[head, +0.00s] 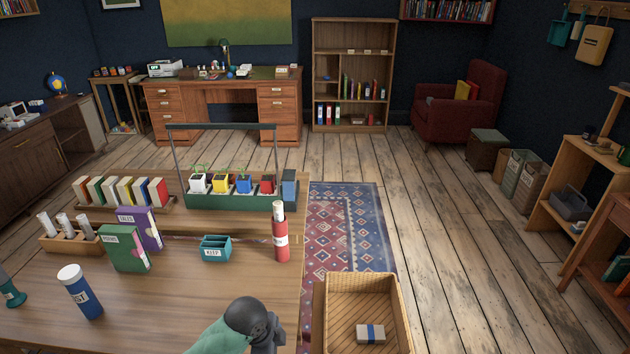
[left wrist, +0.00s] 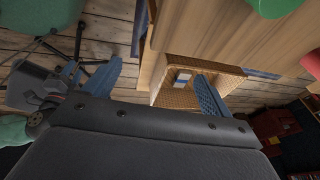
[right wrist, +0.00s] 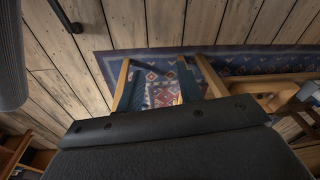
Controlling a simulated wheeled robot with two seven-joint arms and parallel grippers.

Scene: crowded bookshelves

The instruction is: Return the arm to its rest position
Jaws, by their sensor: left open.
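My left gripper (left wrist: 158,70) shows in the left wrist view with its two blue fingers wide apart and nothing between them. The wooden table and the wicker basket lie beyond it. My right gripper (right wrist: 155,68) shows in the right wrist view with its fingers apart and empty, with patterned rug and wooden slats behind. In the head view a green and dark grey arm part of mine (head: 250,318) reaches over the table's front edge; no fingertips can be made out there.
The table (head: 190,285) bears a red cylinder (head: 281,240), a teal KEEP box (head: 215,248), a green caddy (head: 235,200), upright books and a blue tube (head: 80,292). The wicker basket (head: 402,305) right of the table holds a blue-banded block (head: 370,334). Floor farther right is open.

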